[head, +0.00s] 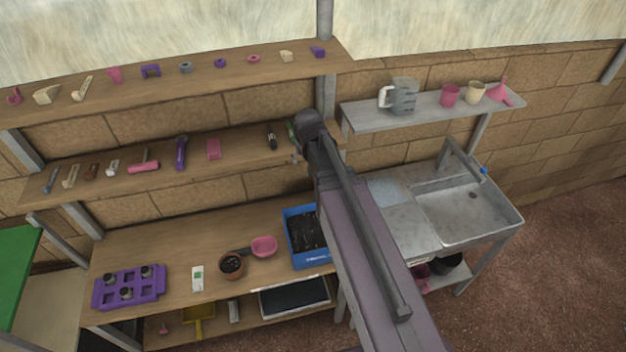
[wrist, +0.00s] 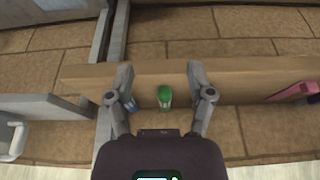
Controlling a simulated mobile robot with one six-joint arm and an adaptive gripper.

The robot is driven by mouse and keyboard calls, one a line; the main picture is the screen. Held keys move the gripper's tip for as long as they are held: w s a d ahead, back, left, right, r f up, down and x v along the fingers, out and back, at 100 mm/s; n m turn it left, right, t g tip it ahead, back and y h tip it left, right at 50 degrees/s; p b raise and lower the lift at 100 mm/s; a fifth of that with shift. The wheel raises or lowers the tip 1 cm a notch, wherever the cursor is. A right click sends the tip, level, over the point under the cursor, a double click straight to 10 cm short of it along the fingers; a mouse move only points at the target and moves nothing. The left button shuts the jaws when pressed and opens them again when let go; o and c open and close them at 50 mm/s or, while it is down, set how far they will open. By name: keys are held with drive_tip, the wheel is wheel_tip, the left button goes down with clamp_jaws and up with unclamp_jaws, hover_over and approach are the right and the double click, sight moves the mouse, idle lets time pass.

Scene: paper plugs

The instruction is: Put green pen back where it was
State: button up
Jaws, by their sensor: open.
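A green-topped item (wrist: 165,97), seen nearly end-on and likely the green pen, stands at the edge of the wooden shelf (wrist: 240,75) in the wrist view. My gripper (wrist: 160,74) is open, with one finger on each side of the item and a visible gap to both. Nothing is held. In the head view, a bit of green (head: 292,131) shows at the right end of the middle shelf (head: 240,152), beside my arm's end. My arm hides most of the gripper there. I cannot tell how the item rests.
A small blue thing (wrist: 131,104) lies close to the left finger. A metal post (head: 326,95) stands near the shelf's right end. A blue tray of soil (head: 293,256) is on the bench below.

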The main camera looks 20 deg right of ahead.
drive_tip(key=s+f+g, duration=0.1)
drive_tip(key=s+g, duration=0.2)
drive_tip(key=s, duration=1.2)
drive_tip(key=shift+s+g, duration=0.4)
drive_tip(key=shift+d, duration=0.1)
